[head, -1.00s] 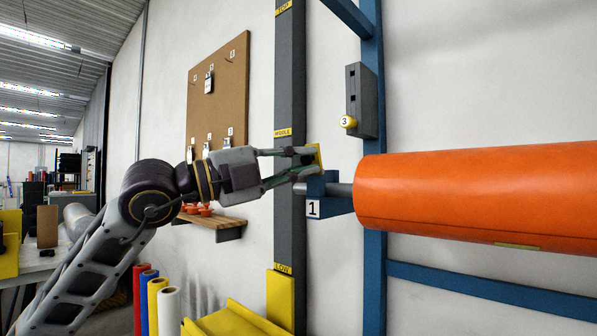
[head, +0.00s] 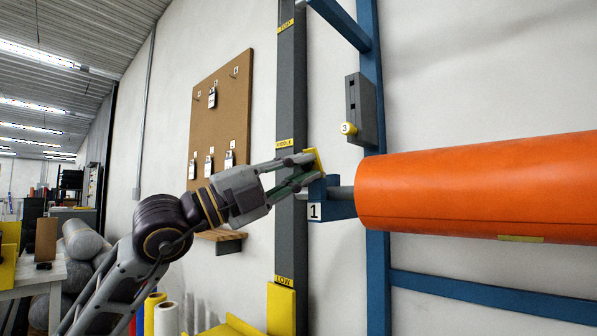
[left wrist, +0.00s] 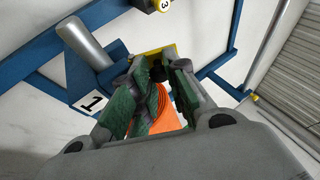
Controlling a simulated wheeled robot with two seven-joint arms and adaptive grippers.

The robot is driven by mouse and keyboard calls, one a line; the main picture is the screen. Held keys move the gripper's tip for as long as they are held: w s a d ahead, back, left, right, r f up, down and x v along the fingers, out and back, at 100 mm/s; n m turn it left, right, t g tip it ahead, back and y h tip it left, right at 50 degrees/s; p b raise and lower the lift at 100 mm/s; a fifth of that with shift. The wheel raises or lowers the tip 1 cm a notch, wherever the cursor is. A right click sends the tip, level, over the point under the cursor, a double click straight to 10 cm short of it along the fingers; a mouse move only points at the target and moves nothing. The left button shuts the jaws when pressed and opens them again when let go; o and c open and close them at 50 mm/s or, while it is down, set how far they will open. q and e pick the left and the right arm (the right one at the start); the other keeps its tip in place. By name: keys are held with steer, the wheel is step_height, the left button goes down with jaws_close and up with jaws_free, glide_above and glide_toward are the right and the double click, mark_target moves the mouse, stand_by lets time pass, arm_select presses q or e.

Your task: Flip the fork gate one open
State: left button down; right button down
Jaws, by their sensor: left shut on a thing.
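The yellow gate (head: 315,161) sits at the blue fork bracket marked 1 (head: 333,198), by the bare end of the bar that carries the orange roll (head: 470,190). My left gripper (head: 308,169) reaches it from the left and is shut on the gate. In the left wrist view the yellow plate (left wrist: 172,52) shows just beyond my green-padded fingers (left wrist: 158,72), which partly hide it. The label 1 (left wrist: 92,103) is left of them. The gate's pivot is hidden. My right gripper is not in view.
A dark post (head: 290,110) with yellow level labels stands behind the gripper. Above right is a grey box with a yellow knob marked 3 (head: 348,128). Yellow framework (head: 281,308) is below.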

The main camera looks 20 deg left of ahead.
arm_select(q)
steer(key=shift+f, duration=0.1)
steer(key=c, duration=1.3)
jaws_free()
steer(key=shift+c, duration=0.2)
steer(key=shift+a, duration=0.1)
steer(key=v, duration=0.7)
steer(key=shift+s+a, duration=0.2)
steer(key=shift+s, duration=0.1)
steer(key=shift+f, duration=0.1)
stand_by(0.8)
